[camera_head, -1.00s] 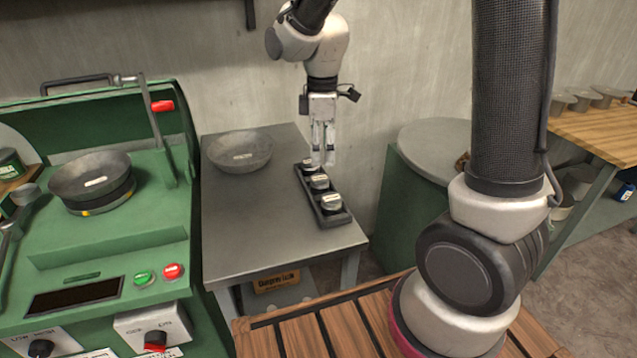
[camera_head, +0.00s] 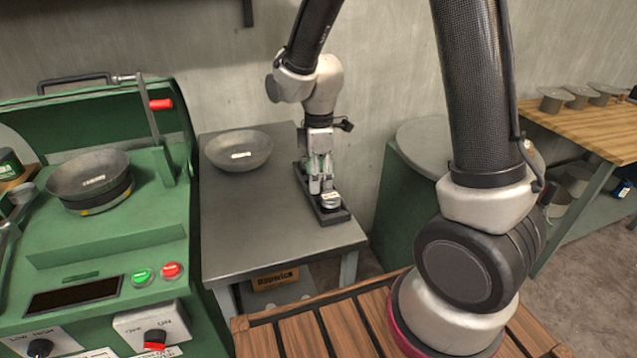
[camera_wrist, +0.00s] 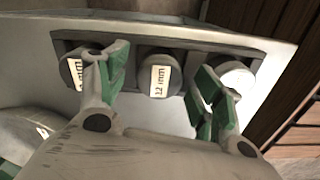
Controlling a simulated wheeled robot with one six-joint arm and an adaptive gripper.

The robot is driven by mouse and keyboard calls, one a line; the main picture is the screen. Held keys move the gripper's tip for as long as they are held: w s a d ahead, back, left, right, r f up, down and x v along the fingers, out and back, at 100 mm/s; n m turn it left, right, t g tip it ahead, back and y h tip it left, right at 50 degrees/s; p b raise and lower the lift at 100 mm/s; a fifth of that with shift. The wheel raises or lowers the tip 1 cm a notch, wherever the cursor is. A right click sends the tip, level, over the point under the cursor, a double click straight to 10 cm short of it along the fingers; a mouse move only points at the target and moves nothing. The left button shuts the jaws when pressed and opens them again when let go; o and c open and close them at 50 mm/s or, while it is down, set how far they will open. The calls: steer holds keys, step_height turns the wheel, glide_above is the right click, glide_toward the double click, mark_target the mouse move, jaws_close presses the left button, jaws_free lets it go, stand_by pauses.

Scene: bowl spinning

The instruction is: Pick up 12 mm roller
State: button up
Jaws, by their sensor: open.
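The 12 mm roller (camera_wrist: 160,76) is the middle one of three round rollers in a dark tray (camera_wrist: 200,42), with its label readable in the wrist view. My gripper (camera_wrist: 160,92) is open and empty, its green-padded fingers on either side of that roller as seen from the wrist. In the head view my gripper (camera_head: 321,184) points down low at the tray (camera_head: 334,217) and hides the middle roller. I cannot tell how far the fingertips reach down beside it.
Another labelled roller (camera_wrist: 72,68) and a roller with a pale top (camera_wrist: 234,77) flank it closely. A grey bowl (camera_head: 240,150) stands left on the metal table (camera_head: 260,225). A green machine (camera_head: 100,240) with a bowl stands further left. The wall is close behind.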

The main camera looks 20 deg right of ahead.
jaws_close()
